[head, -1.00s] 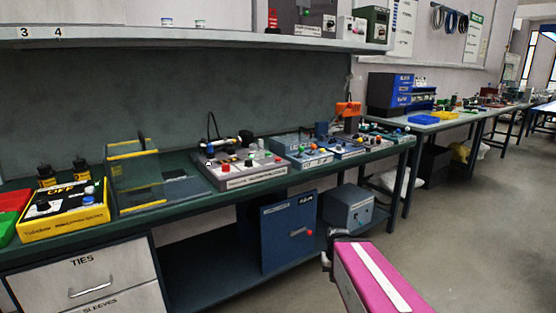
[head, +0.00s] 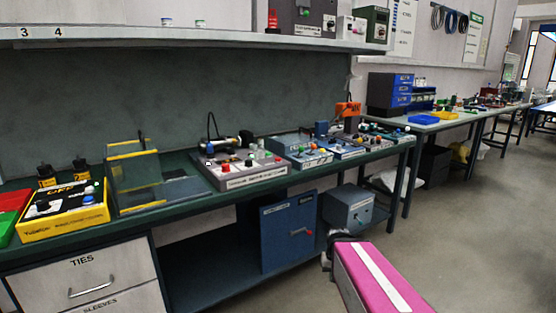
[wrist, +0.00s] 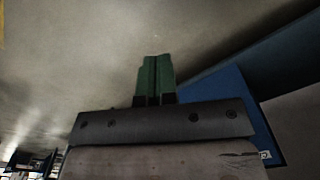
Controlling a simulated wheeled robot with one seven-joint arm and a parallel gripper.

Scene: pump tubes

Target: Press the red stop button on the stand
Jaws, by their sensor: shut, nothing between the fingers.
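My gripper shows in the wrist view as two green fingers (wrist: 155,78) pressed together with nothing between them, over bare floor. In the head view, my pink arm link is at the lower right, and the dark gripper end (head: 328,262) is small, low in front of the bench; its fingers cannot be made out there. Red knobs (head: 225,168) show on a grey control box (head: 255,181) on the bench. An orange-topped stand (head: 348,108) rises further right on the bench. I cannot tell which red part is the stop button. My gripper touches none of these.
The green bench (head: 190,208) bears a yellow box (head: 62,222) and a clear guard (head: 135,180). Below are a blue panel (head: 285,240) and a blue-grey box (head: 347,210). A shelf (head: 200,36) overhangs the bench. Floor (head: 470,220) at the right is clear.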

